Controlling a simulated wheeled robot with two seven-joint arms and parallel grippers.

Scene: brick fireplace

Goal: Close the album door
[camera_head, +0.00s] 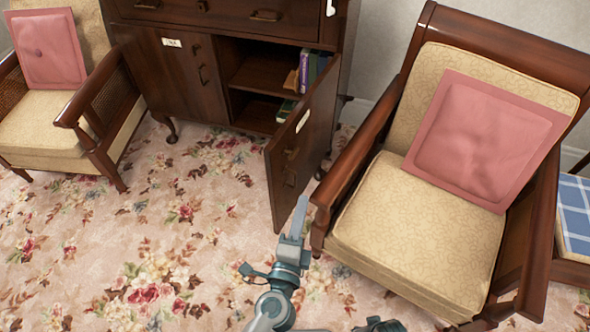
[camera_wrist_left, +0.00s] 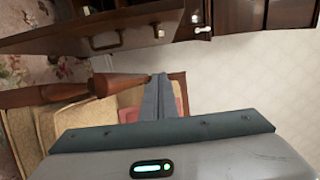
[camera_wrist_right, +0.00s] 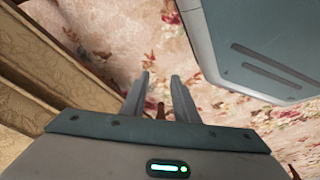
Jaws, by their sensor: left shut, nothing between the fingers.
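The dark wooden cabinet door (camera_head: 304,145) stands swung open toward the front on the cabinet's right side. It has two handles and a white label on its outer face. My left gripper (camera_head: 301,205) is shut and empty, with its fingertips by the door's lower front corner; I cannot tell whether they touch. My right gripper (camera_wrist_right: 160,85) is open and empty above the floral carpet in the right wrist view.
The cabinet (camera_head: 180,75) has an open compartment with several books (camera_head: 312,70). A cushioned armchair (camera_head: 420,215) stands close to the door's right. Another armchair (camera_head: 50,115) stands at the left. The floral carpet (camera_head: 170,250) in front is clear.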

